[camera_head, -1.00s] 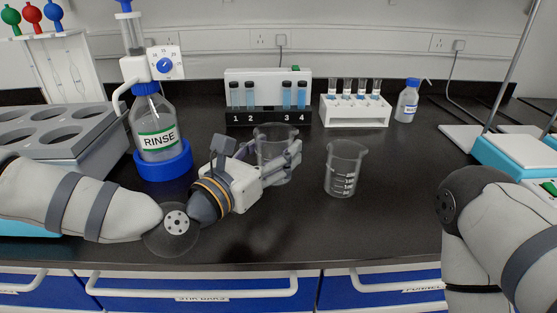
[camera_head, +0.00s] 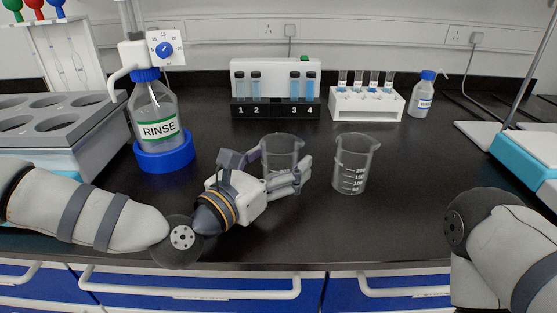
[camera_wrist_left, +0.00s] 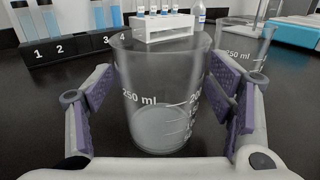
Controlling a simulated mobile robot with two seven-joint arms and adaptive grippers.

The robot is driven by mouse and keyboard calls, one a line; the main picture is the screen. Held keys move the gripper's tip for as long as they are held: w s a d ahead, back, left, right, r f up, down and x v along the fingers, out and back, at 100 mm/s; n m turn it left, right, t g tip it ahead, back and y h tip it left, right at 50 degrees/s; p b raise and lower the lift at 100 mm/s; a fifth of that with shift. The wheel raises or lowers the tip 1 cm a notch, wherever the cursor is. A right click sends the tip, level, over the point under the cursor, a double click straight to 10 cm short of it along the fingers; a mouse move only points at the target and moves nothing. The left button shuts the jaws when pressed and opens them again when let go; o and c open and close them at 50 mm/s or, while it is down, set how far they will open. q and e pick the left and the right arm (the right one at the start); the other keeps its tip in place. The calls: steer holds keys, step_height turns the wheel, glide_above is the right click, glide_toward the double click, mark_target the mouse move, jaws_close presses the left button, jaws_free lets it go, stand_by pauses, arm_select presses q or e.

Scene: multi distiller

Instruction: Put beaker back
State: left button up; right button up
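A clear beaker (camera_head: 283,150) stands upright between the fingers of my left gripper (camera_head: 287,180). In the left wrist view this beaker (camera_wrist_left: 160,95) fills the middle, with "250 ml" on its wall. The purple finger pads (camera_wrist_left: 165,95) are on both sides, close against it. I cannot tell whether its base touches the bench. A second clear beaker (camera_head: 355,163) stands upright on the bench just right of the held one; it also shows in the wrist view (camera_wrist_left: 243,45). My right gripper is out of view.
The black bench (camera_head: 330,230) is clear in front and right of the beakers. A RINSE bottle (camera_head: 158,125) in a blue base stands left. Behind are a numbered vial rack (camera_head: 275,108), a white tube rack (camera_head: 366,103) and a small bottle (camera_head: 423,97). A grey holed rack (camera_head: 60,125) is far left.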

arm_select(q)
steer(key=shift+r, duration=0.3)
steer(key=v, duration=1.2)
steer(key=shift+f, duration=0.1)
